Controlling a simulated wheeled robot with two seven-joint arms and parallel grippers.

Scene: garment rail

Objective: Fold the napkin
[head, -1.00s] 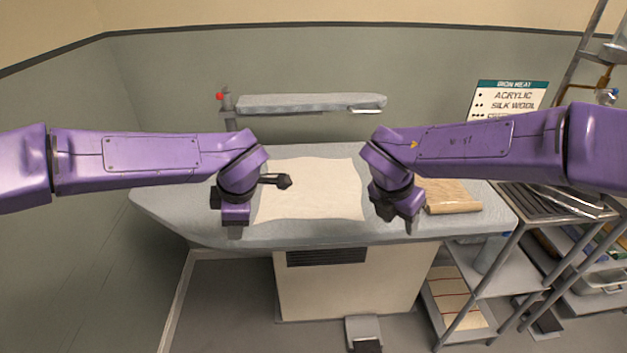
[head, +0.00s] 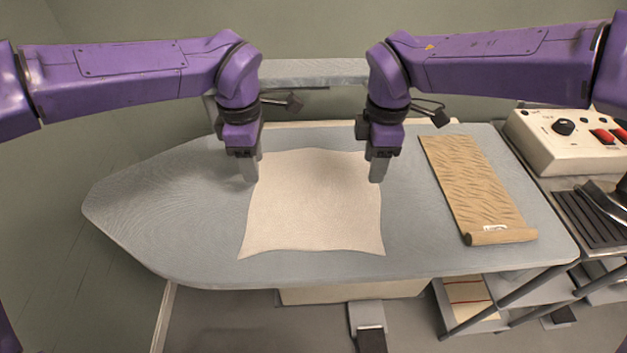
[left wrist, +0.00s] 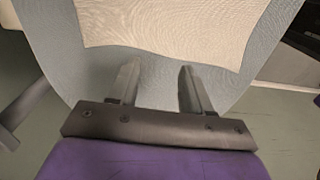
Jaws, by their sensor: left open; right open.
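The cream napkin (head: 313,205) lies flat and unfolded on the grey ironing board (head: 160,215) in the head view. Its near corners flare out slightly. My left gripper (head: 250,172) points down by the napkin's far left edge. My right gripper (head: 377,170) points down by its far right edge. Both are empty, and I cannot tell whether their tips touch the cloth or board. In the left wrist view, the left gripper's two fingers (left wrist: 158,85) are apart, with the napkin (left wrist: 165,25) beyond them.
A brown rolled-end cloth or paper (head: 475,190) lies on the board right of the napkin. A control box (head: 570,138) with red switches stands on a rack at the right. A narrow padded board (head: 315,72) is behind my grippers. The board's left end is clear.

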